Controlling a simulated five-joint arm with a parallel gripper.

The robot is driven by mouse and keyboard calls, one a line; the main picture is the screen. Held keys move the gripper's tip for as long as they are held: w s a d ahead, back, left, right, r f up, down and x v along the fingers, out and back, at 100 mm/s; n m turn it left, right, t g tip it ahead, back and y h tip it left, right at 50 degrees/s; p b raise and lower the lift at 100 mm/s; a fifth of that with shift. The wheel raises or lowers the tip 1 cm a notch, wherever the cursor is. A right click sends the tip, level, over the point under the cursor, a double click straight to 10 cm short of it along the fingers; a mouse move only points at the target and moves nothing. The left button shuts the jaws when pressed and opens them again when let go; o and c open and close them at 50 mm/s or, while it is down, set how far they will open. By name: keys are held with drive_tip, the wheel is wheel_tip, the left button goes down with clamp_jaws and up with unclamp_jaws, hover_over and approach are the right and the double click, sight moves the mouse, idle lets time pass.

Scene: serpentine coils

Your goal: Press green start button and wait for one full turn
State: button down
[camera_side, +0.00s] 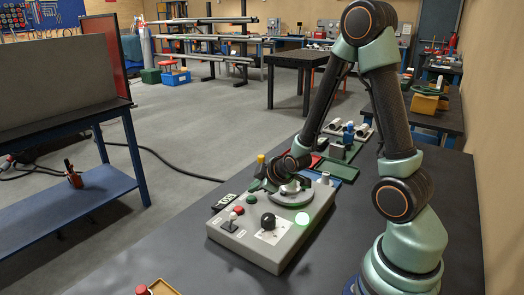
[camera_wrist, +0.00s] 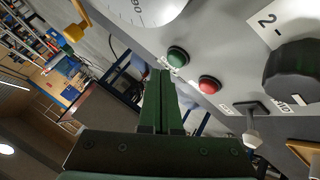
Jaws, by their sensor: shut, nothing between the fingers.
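The grey control box (camera_side: 262,254) stands on the dark bench. In the wrist view, the green button (camera_wrist: 177,56) sits on its panel beside the red button (camera_wrist: 209,85). My gripper (camera_wrist: 161,73) is shut and empty, its fingertips just left of and below the green button in the picture; I cannot tell whether they touch it. A round dial disc (camera_wrist: 140,8) with degree marks lies beyond the button.
The box also carries a black knob (camera_side: 268,221) and a toggle lever (camera_side: 232,217). A yellow-topped part (camera_side: 261,159) stands behind my gripper. A red mushroom button on a yellow box (camera_side: 143,290) is at the front. The bench left of the control box is clear.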

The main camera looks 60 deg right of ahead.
sight(255, 202)
wheel_tip(255, 202, up, 5)
drive_tip(key=shift+r, duration=0.1)
idle(0.7)
idle(0.6)
drive_tip(key=s+a+r+m+g+y, duration=0.2)
drive_tip(key=s+a+r+m, duration=0.3)
drive_tip(key=s+a+r, duration=0.6)
drive_tip(key=shift+s+a+r+g+y, duration=0.35)
drive_tip(key=shift+r+g, duration=0.25)
drive_tip(key=shift+r, duration=0.1)
idle(4.2)
